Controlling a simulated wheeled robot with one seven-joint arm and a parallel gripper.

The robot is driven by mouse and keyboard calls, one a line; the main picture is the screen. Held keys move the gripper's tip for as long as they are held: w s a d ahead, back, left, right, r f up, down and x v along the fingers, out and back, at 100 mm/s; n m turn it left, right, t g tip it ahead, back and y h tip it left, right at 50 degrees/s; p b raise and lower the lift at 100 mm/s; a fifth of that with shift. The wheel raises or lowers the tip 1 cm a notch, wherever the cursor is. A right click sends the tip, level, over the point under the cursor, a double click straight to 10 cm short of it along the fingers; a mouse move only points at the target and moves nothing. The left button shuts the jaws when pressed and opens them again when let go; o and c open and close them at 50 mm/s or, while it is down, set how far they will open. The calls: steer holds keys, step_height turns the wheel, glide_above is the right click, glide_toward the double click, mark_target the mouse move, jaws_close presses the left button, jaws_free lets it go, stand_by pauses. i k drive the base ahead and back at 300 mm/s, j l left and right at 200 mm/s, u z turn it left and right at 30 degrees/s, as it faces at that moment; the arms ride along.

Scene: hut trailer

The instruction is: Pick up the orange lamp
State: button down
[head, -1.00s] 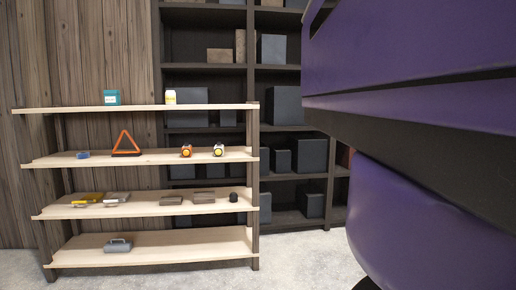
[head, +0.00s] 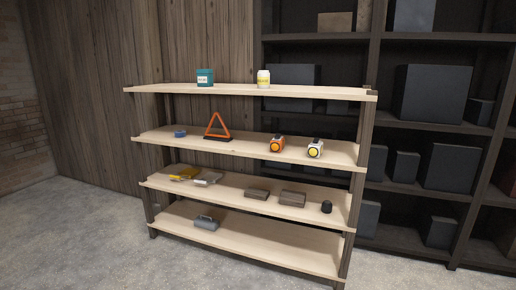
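The orange lamp (head: 276,144) stands on the second shelf from the top of the light wooden rack, right of the middle. It is a small orange block-like lamp with a pale round front. A similar white lamp (head: 315,148) with a yellowish front stands close to its right, with a small gap between them. My gripper is not in view.
The rack (head: 250,93) has several open shelves. An orange warning triangle (head: 217,128) and a blue item (head: 180,133) share the lamp's shelf. Dark shelving (head: 450,130) with boxes stands behind, right. The floor (head: 95,235) in front is clear.

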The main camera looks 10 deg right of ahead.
mark_target(276, 145)
steer(key=z, duration=0.15)
steer(key=i+j, duration=0.4)
steer(key=i, duration=0.25)
steer(key=i+j+z, duration=0.1)
steer(key=i+j, duration=0.25)
steer(key=i, duration=0.25)
steer(key=i+j+z, duration=0.1)
steer(key=i+j, duration=0.35)
steer(key=i, duration=0.2)
